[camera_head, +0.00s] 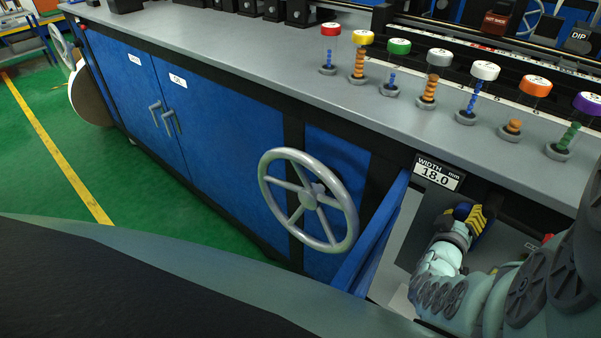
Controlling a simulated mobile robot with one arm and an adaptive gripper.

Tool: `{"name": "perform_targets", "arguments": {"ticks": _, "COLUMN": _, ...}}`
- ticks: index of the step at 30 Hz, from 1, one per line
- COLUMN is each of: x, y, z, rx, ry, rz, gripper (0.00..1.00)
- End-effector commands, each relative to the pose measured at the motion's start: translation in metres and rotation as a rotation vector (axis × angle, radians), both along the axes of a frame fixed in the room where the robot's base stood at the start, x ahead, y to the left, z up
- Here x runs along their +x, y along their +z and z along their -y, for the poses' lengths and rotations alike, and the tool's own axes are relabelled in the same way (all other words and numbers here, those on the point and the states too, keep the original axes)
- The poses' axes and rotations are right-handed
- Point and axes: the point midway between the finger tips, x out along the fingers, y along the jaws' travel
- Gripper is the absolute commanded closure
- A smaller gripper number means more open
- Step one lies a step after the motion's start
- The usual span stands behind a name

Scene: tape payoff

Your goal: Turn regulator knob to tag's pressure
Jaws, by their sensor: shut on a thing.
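My gripper (470,214), with yellow fingers, reaches into an opening under the bench edge at the lower right. It is shut on a small dark blue piece (462,211) that looks like the regulator knob. The fingers and wrist hide most of it, and I cannot read its setting. I cannot make out a pressure tag or a gauge. A black-and-white plate (439,172) on the bench edge reads WIDTH 18.0 mm.
A blue door (377,238) stands open left of my arm. A large grey handwheel (308,200) sticks out from the blue cabinet front (225,135). The grey benchtop (250,60) carries several colour-capped posts (429,77).

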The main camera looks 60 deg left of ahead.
Motion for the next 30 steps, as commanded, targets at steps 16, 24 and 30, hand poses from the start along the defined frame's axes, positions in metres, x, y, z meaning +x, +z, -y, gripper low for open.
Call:
{"name": "perform_targets", "arguments": {"ticks": 16, "x": 0.000, "y": -0.001, "z": 0.001, "rx": 0.000, "ry": -0.002, "rz": -0.003, "gripper": 0.23}}
{"name": "perform_targets", "arguments": {"ticks": 24, "x": -0.001, "y": 0.000, "z": 0.001, "rx": 0.002, "ry": -0.001, "rz": -0.001, "gripper": 0.23}}
{"name": "perform_targets", "arguments": {"ticks": 30, "x": -0.010, "y": -0.001, "z": 0.003, "rx": 0.002, "ry": -0.001, "rz": -0.001, "gripper": 0.23}}
